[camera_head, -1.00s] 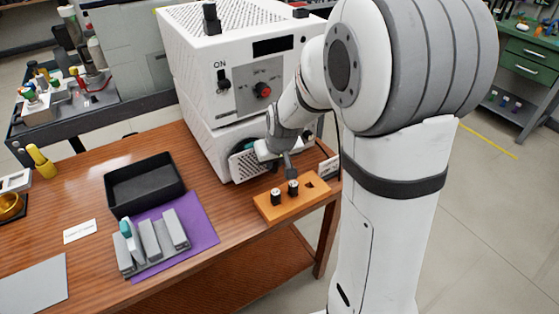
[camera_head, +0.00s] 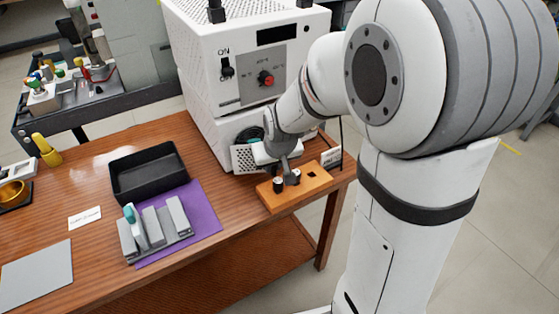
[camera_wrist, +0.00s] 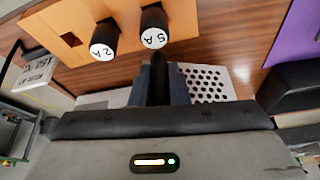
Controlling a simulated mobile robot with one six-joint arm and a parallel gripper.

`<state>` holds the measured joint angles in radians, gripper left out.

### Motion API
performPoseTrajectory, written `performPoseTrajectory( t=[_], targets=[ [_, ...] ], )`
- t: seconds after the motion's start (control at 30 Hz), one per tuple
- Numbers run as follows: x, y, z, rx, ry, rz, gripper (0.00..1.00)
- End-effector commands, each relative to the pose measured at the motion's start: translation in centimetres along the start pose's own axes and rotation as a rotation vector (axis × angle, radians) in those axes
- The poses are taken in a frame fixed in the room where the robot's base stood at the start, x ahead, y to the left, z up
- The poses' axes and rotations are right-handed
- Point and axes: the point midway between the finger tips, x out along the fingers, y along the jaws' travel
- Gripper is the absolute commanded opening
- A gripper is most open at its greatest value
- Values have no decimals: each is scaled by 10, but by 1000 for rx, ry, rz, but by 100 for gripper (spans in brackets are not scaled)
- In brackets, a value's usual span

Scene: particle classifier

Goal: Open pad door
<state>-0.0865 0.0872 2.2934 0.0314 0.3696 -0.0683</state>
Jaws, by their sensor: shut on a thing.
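The pad door is a white perforated panel (camera_head: 244,159) low on the front of the white machine (camera_head: 208,110). It stands tilted out from the front, and a dark round opening (camera_head: 250,135) shows above it. My gripper (camera_head: 286,163) is at the door's right part. In the wrist view my gripper (camera_wrist: 159,85) is shut on a dark bar at the door, seemingly its handle. The perforated panel (camera_wrist: 207,84) shows just right of the fingers. The exact grip is partly hidden by my wrist.
An orange block (camera_head: 300,192) with black-capped pieces, marked 2A (camera_wrist: 104,42) and 5A (camera_wrist: 153,28), sits close in front of my gripper. A black tray (camera_head: 150,178) and a purple mat (camera_head: 205,215) lie to the left. A small sign (camera_head: 331,158) stands right.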

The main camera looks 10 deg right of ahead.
Motion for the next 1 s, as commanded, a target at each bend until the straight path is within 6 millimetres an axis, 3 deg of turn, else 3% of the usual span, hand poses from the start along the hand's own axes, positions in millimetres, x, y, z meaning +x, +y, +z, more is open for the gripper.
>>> performPoseTrajectory(
  t=[0.3,0.57,1.0],
  targets=[
    [0,1,0,1,1,1,36],
    [-3,1,-1,2,2,1,36],
    [-68,1,-3,1,3,1,36]
  ],
)
